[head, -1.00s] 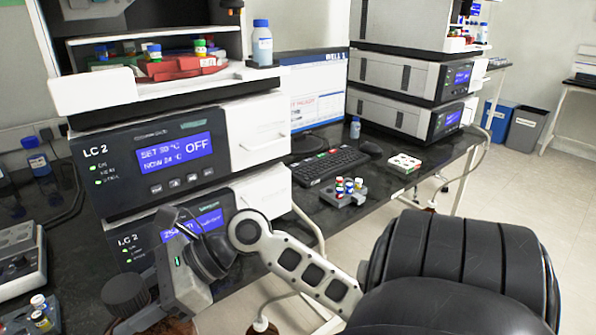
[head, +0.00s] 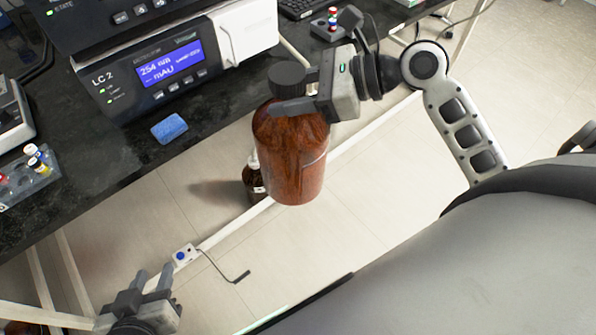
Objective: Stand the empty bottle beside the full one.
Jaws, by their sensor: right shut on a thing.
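A large brown bottle (head: 290,160) with a black cap hangs upright in front of the bench edge. My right gripper (head: 292,90) is shut on it at the neck, just under the cap. A second, smaller-looking brown bottle (head: 254,180) with a pale top stands low down near the floor, partly hidden behind the held one. I cannot tell which bottle is full or empty. My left gripper (head: 148,282) is at the lower left, its two fingers apart with nothing between them.
The black bench (head: 90,165) carries the LC 2 instrument (head: 150,75), a blue sponge (head: 169,128) and a vial rack (head: 25,178) at the left. A white bench frame bar (head: 235,222) runs below. The tiled floor (head: 350,225) is clear at the right.

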